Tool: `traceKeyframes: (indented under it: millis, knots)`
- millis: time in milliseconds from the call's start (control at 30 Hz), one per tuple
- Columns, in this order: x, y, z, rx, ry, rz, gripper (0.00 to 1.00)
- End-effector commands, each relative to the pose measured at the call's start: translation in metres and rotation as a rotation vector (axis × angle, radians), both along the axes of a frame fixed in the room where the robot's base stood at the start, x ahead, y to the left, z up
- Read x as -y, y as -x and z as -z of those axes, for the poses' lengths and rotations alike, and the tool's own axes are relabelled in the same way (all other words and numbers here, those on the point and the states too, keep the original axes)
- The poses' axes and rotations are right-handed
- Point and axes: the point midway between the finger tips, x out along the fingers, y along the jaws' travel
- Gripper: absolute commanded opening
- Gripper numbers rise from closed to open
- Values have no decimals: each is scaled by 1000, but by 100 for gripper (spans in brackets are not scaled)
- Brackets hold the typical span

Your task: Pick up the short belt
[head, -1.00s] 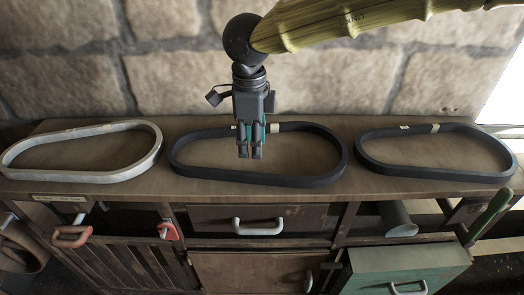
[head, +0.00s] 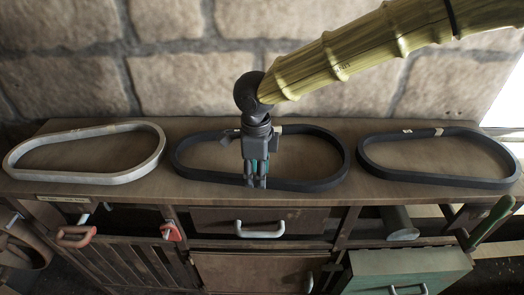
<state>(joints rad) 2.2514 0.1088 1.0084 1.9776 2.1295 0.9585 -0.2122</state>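Three closed oval belts lie flat in a row on the bench top. The left belt (head: 85,179) is pale grey. The middle belt (head: 305,186) and the right belt (head: 440,181) are dark, and each has a small light mark on its far side. I cannot tell by size which one is the short belt. My gripper (head: 256,184) points down at the near side of the middle belt, with its fingertips overlapping that rim in the picture. The fingers look close together. Whether they straddle, touch or grip the rim cannot be told.
The wooden bench top (head: 265,203) stands against a stone wall (head: 170,85). Below its front edge are a drawer with a pale handle (head: 259,232), red-handled items at the left and a green drawer (head: 410,268) pulled out at the right.

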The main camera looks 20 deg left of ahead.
Motion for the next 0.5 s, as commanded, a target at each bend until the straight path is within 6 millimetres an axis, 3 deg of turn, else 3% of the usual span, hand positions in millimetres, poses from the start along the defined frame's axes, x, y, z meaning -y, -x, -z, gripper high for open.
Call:
traceKeyframes:
  millis: [200, 467, 500]
  knots:
    - [0, 0, 18, 0, 0, 0, 39]
    - [0, 0, 20, 1, -1, 0, 39]
    - [0, 0, 20, 1, -1, 0, 32]
